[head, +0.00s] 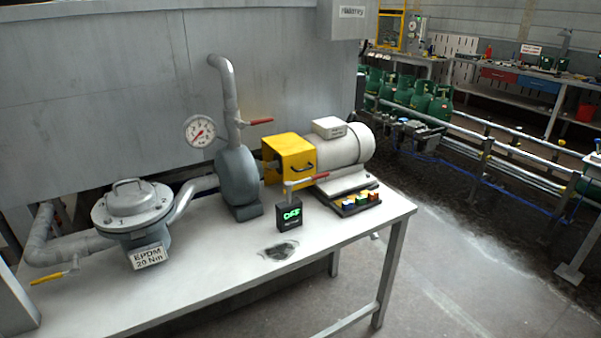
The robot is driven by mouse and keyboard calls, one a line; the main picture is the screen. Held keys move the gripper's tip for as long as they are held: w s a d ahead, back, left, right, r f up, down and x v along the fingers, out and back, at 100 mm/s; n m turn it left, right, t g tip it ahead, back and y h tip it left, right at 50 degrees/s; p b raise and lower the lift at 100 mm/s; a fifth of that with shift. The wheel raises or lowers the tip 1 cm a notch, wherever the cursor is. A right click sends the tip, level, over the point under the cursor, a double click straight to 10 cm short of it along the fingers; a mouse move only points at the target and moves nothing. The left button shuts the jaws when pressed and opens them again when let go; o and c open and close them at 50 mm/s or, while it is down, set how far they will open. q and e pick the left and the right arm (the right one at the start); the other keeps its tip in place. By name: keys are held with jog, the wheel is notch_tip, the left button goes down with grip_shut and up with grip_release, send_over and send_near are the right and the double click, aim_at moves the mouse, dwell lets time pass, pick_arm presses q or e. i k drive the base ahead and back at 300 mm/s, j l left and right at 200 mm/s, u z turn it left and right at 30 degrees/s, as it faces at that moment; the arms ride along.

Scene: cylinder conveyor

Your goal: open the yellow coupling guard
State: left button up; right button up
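The yellow coupling guard (287,152) is a box-shaped cover between the grey pump (238,178) and the pale motor (343,148) on the bench. It sits down over the coupling and looks closed. A dark handle (302,169) is on its front right face. A red-handled lever (305,179) stands just in front of the guard and overlaps its lower part in the picture. Neither of my grippers is in the head view.
On the bench (205,262) are a small black box with a green OFF display (290,215), a coloured button panel (358,202), a flanged housing (133,208) and a gauge (200,131). A dark stain (280,251) marks the bench. The front edge is clear. Green cylinders (420,97) stand behind at right.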

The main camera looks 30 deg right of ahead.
aim_at(299, 157)
jog(key=i+l, duration=0.15)
jog(key=l, duration=0.25)
jog(key=i+l, duration=0.1)
jog(key=l, duration=0.25)
jog(key=i+l, duration=0.15)
jog(key=l, duration=0.25)
